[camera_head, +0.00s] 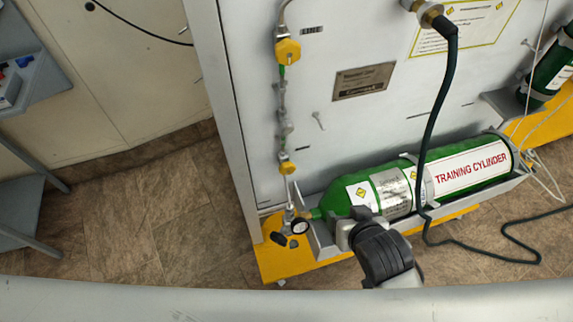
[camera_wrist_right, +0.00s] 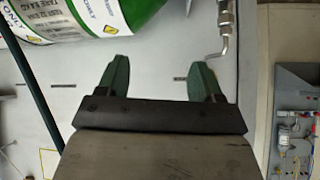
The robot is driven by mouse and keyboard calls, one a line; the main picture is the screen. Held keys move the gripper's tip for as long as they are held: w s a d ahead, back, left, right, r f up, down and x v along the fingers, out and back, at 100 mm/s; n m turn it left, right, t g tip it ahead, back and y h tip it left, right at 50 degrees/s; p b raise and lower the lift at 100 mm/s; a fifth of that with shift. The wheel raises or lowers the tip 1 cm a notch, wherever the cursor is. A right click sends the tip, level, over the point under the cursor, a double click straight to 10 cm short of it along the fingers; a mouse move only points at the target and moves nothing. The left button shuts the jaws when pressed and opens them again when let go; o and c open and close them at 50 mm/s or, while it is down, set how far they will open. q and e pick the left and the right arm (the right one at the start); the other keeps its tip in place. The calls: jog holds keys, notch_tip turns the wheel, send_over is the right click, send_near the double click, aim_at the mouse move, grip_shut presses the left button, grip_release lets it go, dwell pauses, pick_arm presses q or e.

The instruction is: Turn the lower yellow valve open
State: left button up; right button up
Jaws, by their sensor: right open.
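The lower yellow valve (camera_head: 287,167) sits on the thin vertical pipe line at the left of the grey panel. A larger upper yellow valve (camera_head: 288,50) is above it on the same line. My right gripper (camera_wrist_right: 160,78) is open and empty in the wrist view, its two green fingers apart. In the head view my right wrist is in front of the green cylinder, below and to the right of the lower valve, clear of it. My fingers cannot be made out there. The lower valve does not show in the wrist view. My left gripper is not in view.
The green training cylinder (camera_head: 465,168) lies in a cradle on a yellow base (camera_head: 275,262). A pressure gauge (camera_head: 299,226) is at its left end. A dark hose (camera_head: 429,150) hangs in front of the panel. The floor (camera_head: 150,210) left of the panel is clear.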

aim_at(289, 170)
jog(key=w+a+r+t+y, duration=0.3)
jog(key=w+a+t+y, duration=0.15)
jog(key=a, duration=0.45)
jog(key=shift+n+g+h, duration=0.3)
jog(key=shift+g+h, duration=0.05)
jog(key=b+x, duration=0.1)
jog(key=x, duration=0.8)
jog(key=shift+r, duration=0.15)
jog(key=shift+x, duration=0.9)
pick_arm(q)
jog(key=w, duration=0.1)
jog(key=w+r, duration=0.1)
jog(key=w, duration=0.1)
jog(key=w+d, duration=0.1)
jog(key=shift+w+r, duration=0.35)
pick_arm(e)
jog(key=shift+c, duration=0.2)
